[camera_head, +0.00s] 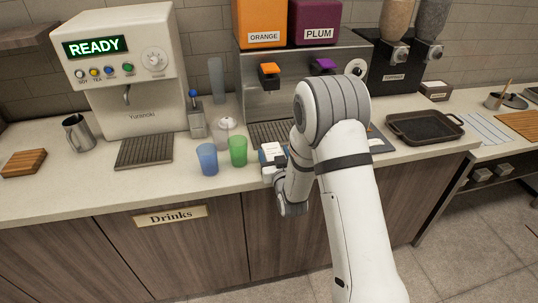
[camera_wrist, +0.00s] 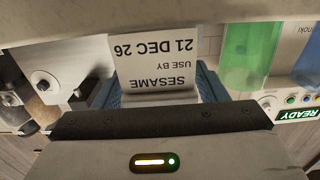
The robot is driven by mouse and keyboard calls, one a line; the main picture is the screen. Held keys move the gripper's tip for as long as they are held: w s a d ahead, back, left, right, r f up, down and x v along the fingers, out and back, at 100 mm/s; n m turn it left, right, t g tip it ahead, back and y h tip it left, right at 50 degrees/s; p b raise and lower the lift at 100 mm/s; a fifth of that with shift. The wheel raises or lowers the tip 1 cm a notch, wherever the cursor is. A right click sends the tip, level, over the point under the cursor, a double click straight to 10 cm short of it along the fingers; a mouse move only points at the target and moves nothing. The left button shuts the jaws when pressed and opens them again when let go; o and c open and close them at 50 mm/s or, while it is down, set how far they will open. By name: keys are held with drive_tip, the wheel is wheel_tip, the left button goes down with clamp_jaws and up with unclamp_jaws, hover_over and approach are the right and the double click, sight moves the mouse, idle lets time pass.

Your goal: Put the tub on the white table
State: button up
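The tub's white label (camera_wrist: 160,68), reading "SESAME USE BY 21 DEC 26" upside down, is close in front of my gripper in the wrist view. Blue surfaces show on both sides of it. In the head view the small white label (camera_head: 271,149) stands at the counter's front edge, right of the green cup. My gripper (camera_head: 270,172) is right at it, partly hidden by my arm. The fingers cannot be made out clearly, so I cannot tell whether they are closed on the tub. No separate white table is clearly identifiable; a pale-topped table (camera_head: 475,150) stands at the right.
A blue cup (camera_head: 207,160) and a green cup (camera_head: 238,151) stand just left of my gripper. A drinks machine (camera_head: 130,75) and a juice dispenser (camera_head: 275,100) stand behind. A dark tray (camera_head: 424,127) lies to the right. The pale table carries a striped mat and a wooden board (camera_head: 522,124).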

drive_tip(key=shift+o, duration=1)
drive_tip(key=shift+r, duration=0.15)
drive_tip(key=b+v, duration=0.2)
drive_tip(key=v, duration=1)
drive_tip(key=shift+b, duration=0.35)
